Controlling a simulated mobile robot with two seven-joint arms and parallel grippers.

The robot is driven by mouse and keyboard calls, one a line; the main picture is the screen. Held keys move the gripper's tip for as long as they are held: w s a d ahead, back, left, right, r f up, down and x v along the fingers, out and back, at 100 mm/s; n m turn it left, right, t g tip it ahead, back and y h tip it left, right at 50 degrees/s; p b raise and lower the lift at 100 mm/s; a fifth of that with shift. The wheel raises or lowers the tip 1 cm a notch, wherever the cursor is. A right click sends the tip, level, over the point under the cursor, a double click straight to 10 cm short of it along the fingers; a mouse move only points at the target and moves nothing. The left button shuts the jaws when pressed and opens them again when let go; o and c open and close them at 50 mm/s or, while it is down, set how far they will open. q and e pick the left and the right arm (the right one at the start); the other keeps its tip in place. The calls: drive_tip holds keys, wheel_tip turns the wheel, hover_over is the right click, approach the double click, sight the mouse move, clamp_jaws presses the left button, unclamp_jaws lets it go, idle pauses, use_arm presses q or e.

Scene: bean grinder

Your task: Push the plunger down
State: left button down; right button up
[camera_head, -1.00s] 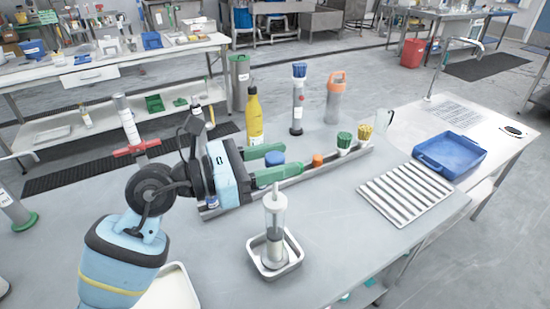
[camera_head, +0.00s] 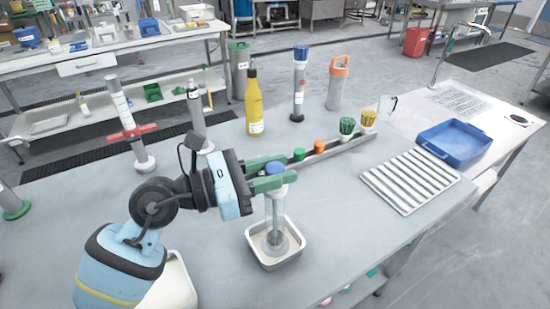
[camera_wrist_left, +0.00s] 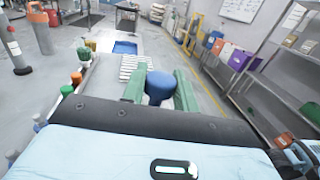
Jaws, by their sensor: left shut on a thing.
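A clear upright cylinder with a plunger (camera_head: 275,208) stands in a small white tray (camera_head: 270,263) on the grey table. My left gripper (camera_head: 272,176) has its green fingers on both sides of a rounded blue knob (camera_head: 275,167) and is shut on it. The knob sits directly over the top of the cylinder; I cannot tell if they touch. In the left wrist view the blue knob (camera_wrist_left: 160,87) shows between the green fingers. The upper end of the plunger is hidden by the fingers. My right gripper is not in view.
A rail with green and orange caps (camera_head: 319,147) runs behind the gripper. A yellow bottle (camera_head: 254,108), a blue-capped tube (camera_head: 298,90) and an orange-handled container (camera_head: 337,85) stand farther back. A ribbed white tray (camera_head: 408,182) and a blue tray (camera_head: 454,145) lie right.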

use_arm(q)
drive_tip(key=c, duration=1.4)
unclamp_jaws()
drive_tip(key=shift+d+f, duration=0.1)
drive_tip(key=shift+f, duration=0.4)
drive_tip(key=shift+o, duration=1.4)
drive_tip(key=shift+w, duration=0.1)
drive_tip(key=shift+o, duration=0.2)
drive_tip(key=shift+r, duration=0.2)
drive_tip(key=v, duration=0.8)
drive_tip(key=shift+b, duration=0.3)
